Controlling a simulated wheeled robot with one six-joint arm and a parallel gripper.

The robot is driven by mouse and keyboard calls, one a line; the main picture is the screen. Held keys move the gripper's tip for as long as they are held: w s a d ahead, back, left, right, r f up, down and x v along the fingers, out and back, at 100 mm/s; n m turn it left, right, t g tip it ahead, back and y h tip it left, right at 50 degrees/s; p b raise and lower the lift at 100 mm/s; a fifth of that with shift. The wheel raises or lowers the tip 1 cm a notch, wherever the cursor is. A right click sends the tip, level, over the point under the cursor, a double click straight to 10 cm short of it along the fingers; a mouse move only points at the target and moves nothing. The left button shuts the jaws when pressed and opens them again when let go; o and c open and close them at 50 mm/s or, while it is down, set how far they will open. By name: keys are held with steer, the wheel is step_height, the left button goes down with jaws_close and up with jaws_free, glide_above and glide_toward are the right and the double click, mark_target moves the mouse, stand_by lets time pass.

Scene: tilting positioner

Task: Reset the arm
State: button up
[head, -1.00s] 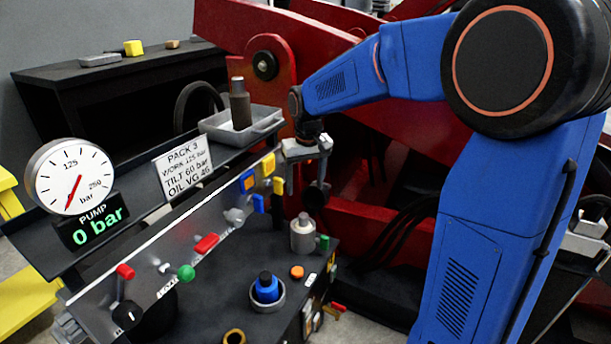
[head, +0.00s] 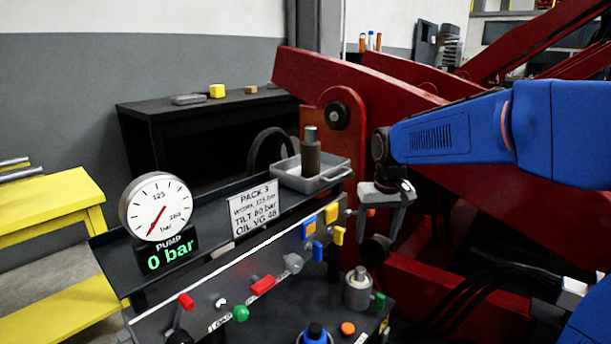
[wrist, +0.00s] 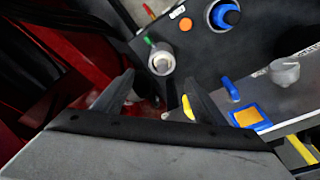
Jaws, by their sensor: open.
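My blue arm comes in from the right in the head view. My gripper (head: 385,225) hangs from its end, pointing down, just right of the control panel (head: 215,300). In the wrist view my gripper's two dark fingers (wrist: 155,100) are spread apart with nothing between them. The red positioner frame (head: 450,240) stands behind and beside the gripper. A grey cylinder with a knob (head: 357,290) stands on the pack below the gripper, and it also shows in the wrist view (wrist: 161,62), beyond the fingertips. The gripper appears apart from it.
The pump gauge (head: 157,208) reads 0 bar. A sign (head: 253,208) and a grey tray (head: 330,178) with a brown bottle (head: 310,152) stand on the shelf. Blue and yellow fittings (head: 335,235) jut from the panel near the gripper. A yellow bench (head: 45,215) is at left.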

steer(key=s+d+f+t, duration=0.1)
steer(key=s+d, duration=0.1)
steer(key=s, duration=1.2)
steer(key=s+d+f+t, duration=0.2)
steer(key=s+d, duration=0.1)
steer(key=s, duration=1.1)
steer(key=shift+s+d+m, duration=0.3)
